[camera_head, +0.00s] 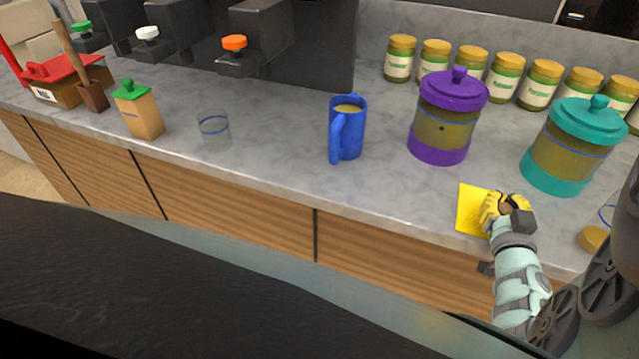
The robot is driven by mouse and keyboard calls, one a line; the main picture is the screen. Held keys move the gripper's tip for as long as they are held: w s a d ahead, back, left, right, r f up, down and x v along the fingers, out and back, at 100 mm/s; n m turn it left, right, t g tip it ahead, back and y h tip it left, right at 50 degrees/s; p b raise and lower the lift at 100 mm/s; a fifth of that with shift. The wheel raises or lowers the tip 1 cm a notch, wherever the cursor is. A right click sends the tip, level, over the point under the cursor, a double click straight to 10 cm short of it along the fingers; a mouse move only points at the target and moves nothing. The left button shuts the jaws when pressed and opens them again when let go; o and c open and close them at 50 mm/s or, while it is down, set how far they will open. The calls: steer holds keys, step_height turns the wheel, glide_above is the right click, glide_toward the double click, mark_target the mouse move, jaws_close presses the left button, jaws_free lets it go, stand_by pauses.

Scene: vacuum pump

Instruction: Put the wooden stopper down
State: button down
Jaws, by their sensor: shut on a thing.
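My gripper (508,212), with yellow fingers, is low over the front right part of the counter. It is shut on a small brown piece, the wooden stopper (506,208), most of which the fingers hide. A flat yellow square (469,209) lies on the counter just left of the fingers and partly behind them. I cannot tell whether the stopper touches the square or the counter.
A purple-lidded canister (440,150) and a teal-lidded canister (555,180) stand behind my gripper. A round wooden piece (593,239) lies to the right. A blue mug (352,125) and a glass (214,130) stand left. Several jars (540,85) line the back.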

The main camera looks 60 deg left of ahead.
steer(key=shift+f, duration=0.15)
steer(key=c, duration=0.9)
jaws_free()
